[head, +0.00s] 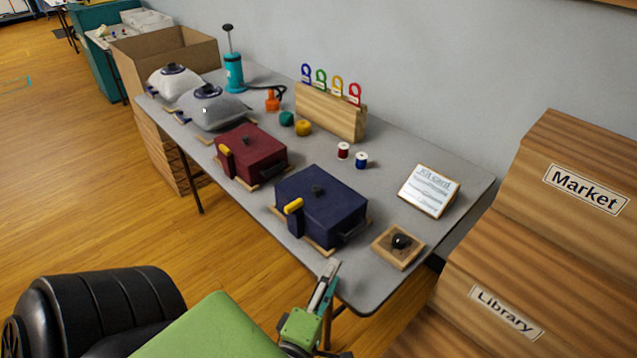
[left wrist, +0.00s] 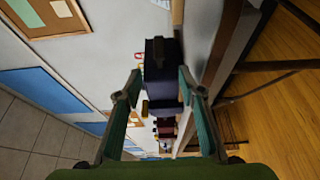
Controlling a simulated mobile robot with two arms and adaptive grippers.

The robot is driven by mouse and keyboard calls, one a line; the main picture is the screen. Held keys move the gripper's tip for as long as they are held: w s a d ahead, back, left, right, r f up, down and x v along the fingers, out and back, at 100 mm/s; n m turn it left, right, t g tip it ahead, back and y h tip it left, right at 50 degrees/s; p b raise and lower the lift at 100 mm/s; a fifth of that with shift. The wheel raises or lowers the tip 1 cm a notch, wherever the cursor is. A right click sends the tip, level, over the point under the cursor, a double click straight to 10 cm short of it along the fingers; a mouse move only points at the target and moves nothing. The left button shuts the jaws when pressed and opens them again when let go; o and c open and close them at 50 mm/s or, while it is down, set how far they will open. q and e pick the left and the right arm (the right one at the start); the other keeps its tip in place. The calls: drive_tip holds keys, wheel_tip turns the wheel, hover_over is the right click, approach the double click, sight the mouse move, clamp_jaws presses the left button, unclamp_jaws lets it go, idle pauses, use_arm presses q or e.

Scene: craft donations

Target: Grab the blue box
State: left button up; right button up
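The dark blue box (head: 318,207) sits on a wooden base near the front edge of the grey table. It has a black knob on its lid, a yellow piece on its left front and a dark handle on its right side. My left gripper (head: 329,270) is by the table's front edge, below the box in the head view and apart from it. In the left wrist view, its two fingers (left wrist: 160,84) are spread wide, with the blue box (left wrist: 162,62) showing between and beyond them. My right gripper is not in view.
A red box (head: 250,153) stands left of the blue one. A wooden block with a black knob (head: 398,246) and a kit card (head: 429,190) are to the right. Two thread spools (head: 352,155) lie behind. Market and Library cartons (head: 575,190) stand at the right.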

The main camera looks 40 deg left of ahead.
sight(348, 239)
use_arm(q)
drive_tip(key=p+x, duration=0.1)
drive_tip(key=x, duration=0.6)
drive_tip(key=shift+w+a, duration=0.15)
drive_tip(key=shift+w, duration=0.2)
drive_tip(key=shift+w+a+r, duration=0.1)
drive_tip(key=shift+w+a, duration=0.1)
drive_tip(key=shift+w, duration=0.3)
drive_tip(key=x, duration=0.4)
drive_tip(key=shift+w+a+p, duration=0.15)
drive_tip(key=shift+a+p, duration=0.05)
drive_tip(key=shift+p, duration=0.2)
clamp_jaws()
